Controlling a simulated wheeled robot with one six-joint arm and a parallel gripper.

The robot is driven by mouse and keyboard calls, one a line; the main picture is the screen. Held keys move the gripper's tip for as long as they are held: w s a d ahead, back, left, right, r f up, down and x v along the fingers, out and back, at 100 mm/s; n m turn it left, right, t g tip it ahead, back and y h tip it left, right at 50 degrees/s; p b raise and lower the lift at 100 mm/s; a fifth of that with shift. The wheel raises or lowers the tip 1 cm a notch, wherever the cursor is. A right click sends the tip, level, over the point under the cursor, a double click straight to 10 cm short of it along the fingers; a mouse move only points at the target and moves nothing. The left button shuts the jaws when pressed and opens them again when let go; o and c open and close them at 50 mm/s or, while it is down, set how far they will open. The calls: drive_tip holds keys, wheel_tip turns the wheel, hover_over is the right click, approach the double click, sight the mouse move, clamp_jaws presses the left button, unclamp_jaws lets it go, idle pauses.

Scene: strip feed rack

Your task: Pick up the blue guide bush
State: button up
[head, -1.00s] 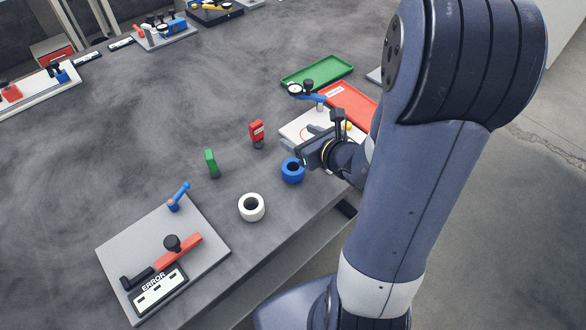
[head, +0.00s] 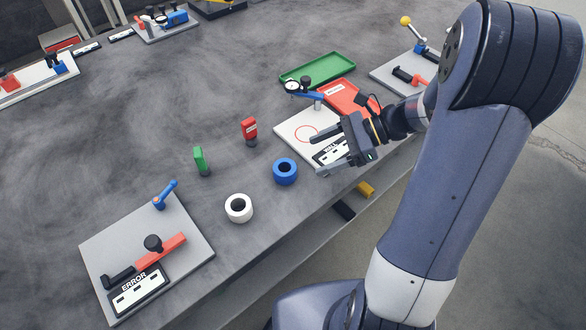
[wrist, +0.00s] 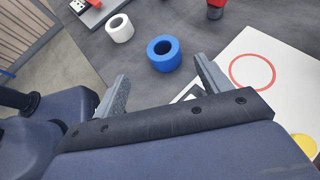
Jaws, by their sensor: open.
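The blue guide bush (head: 285,180) is a short blue ring with a dark hole, standing on the dark table near its front edge. It also shows in the wrist view (wrist: 152,56), beyond and between my fingertips. My gripper (head: 318,146) is open and empty, to the right of the bush and apart from it, over the white board. In the wrist view the two grey fingers (wrist: 161,72) are spread wide with nothing between them.
A white ring (head: 229,208) stands left of the blue bush. A green piece (head: 200,161) and a red piece (head: 250,131) stand behind. The white board (head: 293,129) with a red circle lies under my gripper. A grey plate (head: 199,246) with a red lever is at front left.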

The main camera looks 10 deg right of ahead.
sight(277, 170)
drive_tip(key=x, duration=1)
drive_tip(key=shift+w+a, duration=0.15)
drive_tip(key=shift+w, duration=0.05)
drive_tip(key=shift+c, duration=0.3)
drive_tip(key=c, duration=1.3)
